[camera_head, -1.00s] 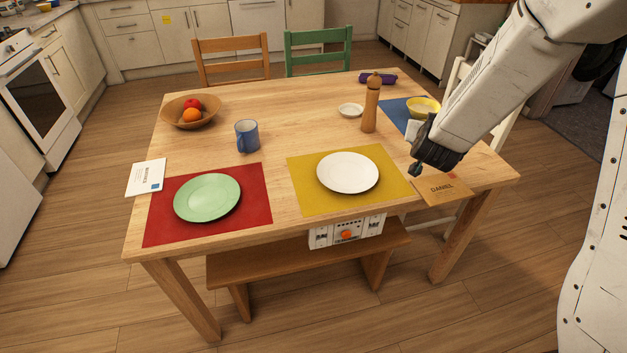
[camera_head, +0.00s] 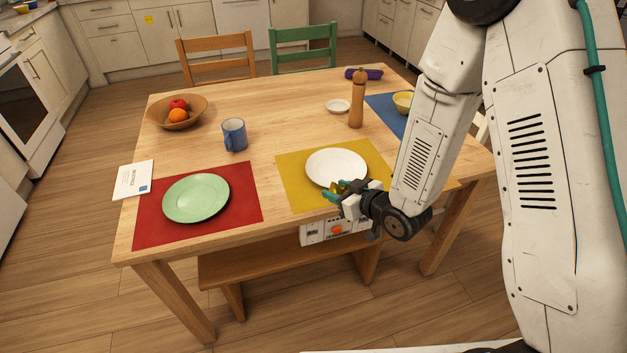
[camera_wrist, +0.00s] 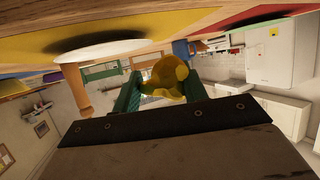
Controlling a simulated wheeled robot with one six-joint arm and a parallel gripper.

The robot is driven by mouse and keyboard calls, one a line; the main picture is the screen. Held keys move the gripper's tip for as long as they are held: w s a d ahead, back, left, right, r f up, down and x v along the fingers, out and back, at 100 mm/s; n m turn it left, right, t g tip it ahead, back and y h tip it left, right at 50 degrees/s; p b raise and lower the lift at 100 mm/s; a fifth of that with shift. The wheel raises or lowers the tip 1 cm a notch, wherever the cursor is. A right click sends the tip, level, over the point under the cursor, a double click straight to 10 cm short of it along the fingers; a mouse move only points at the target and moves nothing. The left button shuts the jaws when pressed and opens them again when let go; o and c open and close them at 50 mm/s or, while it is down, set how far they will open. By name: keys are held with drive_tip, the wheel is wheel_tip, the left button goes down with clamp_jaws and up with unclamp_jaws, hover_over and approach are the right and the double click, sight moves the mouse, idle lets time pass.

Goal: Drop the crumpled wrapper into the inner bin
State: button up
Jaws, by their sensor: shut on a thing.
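The crumpled wrapper (camera_wrist: 165,80) is a lumpy, golden-yellow ball in the wrist view. It also shows as a small gold bit at the fingertips in the head view (camera_head: 340,187). My gripper (camera_head: 338,191) has green fingers and is shut on the wrapper, near the front edge of the white plate (camera_head: 335,165) and the yellow placemat (camera_head: 293,180). The fingers flank the wrapper in the wrist view (camera_wrist: 160,88). I see no inner bin in either view.
The green plate (camera_head: 196,198) lies on a red placemat (camera_head: 245,190). A blue mug (camera_head: 234,134), pepper mill (camera_head: 357,100) and fruit bowl (camera_head: 178,112) stand on the wooden table (camera_head: 290,110).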

hover_over(304, 192)
drive_tip(key=shift+s+d+f, duration=0.2)
drive_tip(key=shift+f, duration=0.3)
drive_tip(key=shift+w+a+f, duration=0.1)
drive_tip(key=shift+f, duration=0.8)
drive_tip(key=shift+w+a+f, duration=0.1)
drive_tip(key=shift+f, duration=0.8)
drive_tip(key=shift+f, duration=0.15)
drive_tip(key=o, duration=0.7)
drive_tip(key=shift+c, duration=0.2)
drive_tip(key=shift+s+d+r, duration=0.1)
drive_tip(key=shift+r, duration=0.1)
drive_tip(key=v, duration=1.1)
drive_tip(key=shift+s+d+r, duration=0.2)
drive_tip(key=shift+s, duration=0.15)
